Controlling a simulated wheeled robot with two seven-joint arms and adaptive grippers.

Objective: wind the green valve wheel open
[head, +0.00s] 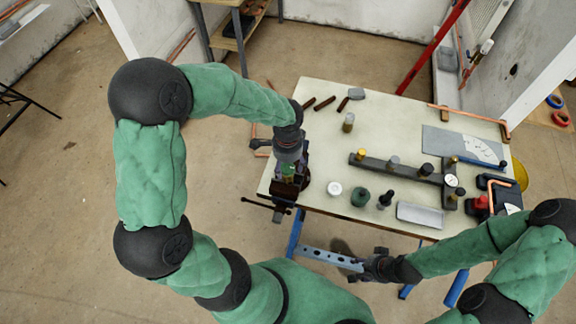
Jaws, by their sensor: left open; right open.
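A small green part (289,170), which looks like the green valve wheel, shows just below my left gripper at the vise on the table's left edge. My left gripper (288,156) points down over it and is open. The gripper and wrist hide much of the wheel, and I cannot tell whether the fingers touch it. The dark vise (285,190) sits under it, with its handle sticking out to the left. My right gripper (366,266) is open and empty in front of the table, pointing left, near a perforated blue-grey bar (325,257).
The pale table (320,120) carries a dark pipe manifold (400,168) with several knobs. A white round cap (334,189), a dark green round part (360,196) and a grey tray (420,215) lie near its front edge. A red post (432,48) rises behind.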

